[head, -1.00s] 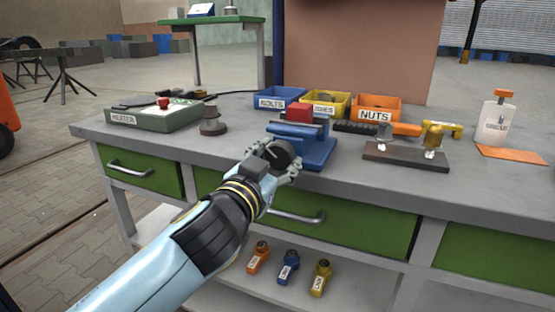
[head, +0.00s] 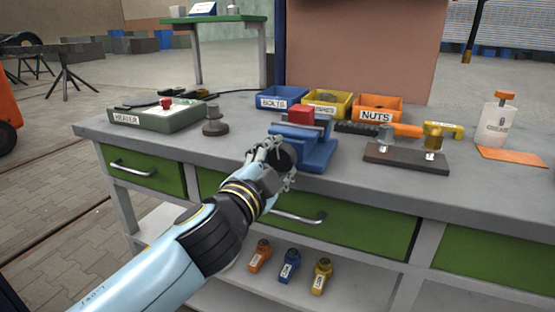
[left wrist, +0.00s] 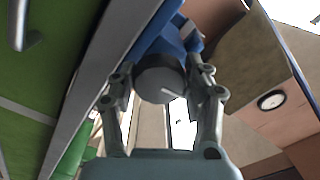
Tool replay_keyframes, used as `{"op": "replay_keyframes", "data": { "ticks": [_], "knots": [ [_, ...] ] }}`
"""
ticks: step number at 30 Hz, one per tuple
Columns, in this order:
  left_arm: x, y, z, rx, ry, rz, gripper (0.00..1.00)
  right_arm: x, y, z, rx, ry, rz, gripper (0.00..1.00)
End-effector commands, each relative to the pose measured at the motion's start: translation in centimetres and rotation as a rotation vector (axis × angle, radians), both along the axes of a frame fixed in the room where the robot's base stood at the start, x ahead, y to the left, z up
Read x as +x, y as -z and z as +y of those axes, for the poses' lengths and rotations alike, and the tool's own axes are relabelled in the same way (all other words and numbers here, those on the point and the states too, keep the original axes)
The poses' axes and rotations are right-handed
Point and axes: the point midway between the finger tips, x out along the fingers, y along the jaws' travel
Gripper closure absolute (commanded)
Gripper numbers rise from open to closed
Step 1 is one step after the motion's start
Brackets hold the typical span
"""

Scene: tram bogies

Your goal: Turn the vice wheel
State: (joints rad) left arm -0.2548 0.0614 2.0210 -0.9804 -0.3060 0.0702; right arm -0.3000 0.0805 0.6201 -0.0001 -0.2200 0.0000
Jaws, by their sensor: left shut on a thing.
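A blue vice (head: 316,150) stands at the front edge of the grey workbench, with a red block (head: 300,115) at its top. Its dark round vice wheel (head: 284,155) faces the front and is partly hidden by my left gripper (head: 280,160). In the left wrist view the grey wheel (left wrist: 161,80) sits between the two fingers of my left gripper (left wrist: 163,88), in front of the blue vice body (left wrist: 168,38). The left gripper is shut on the wheel. My right gripper is not in view.
Bins of bolts (head: 280,103), a yellow bin (head: 327,111) and nuts (head: 376,116) stand behind the vice. A heater box (head: 152,121) and a grey knobbed piece (head: 215,128) are left.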

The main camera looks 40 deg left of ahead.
Motion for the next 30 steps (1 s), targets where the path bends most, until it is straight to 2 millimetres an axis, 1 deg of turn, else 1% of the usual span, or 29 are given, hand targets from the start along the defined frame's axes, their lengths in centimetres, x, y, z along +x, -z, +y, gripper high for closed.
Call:
{"op": "replay_keyframes", "data": {
  "ticks": [17,18,21,23,30],
  "knots": [
    [-0.04,0.14,-0.01,0.028,0.000,0.009,0.83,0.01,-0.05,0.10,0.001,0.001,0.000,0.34],
    [-0.04,0.14,-0.01,0.028,0.000,0.009,0.45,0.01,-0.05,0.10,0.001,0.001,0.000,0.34],
    [-0.04,0.11,-0.01,0.028,0.000,0.009,0.32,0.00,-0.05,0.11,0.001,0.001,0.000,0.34],
    [-0.03,0.09,0.00,0.028,0.000,0.009,0.26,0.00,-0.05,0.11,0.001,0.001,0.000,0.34],
    [-0.05,0.04,0.00,0.027,0.001,0.007,0.26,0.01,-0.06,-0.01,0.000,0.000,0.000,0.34]
  ]
}}
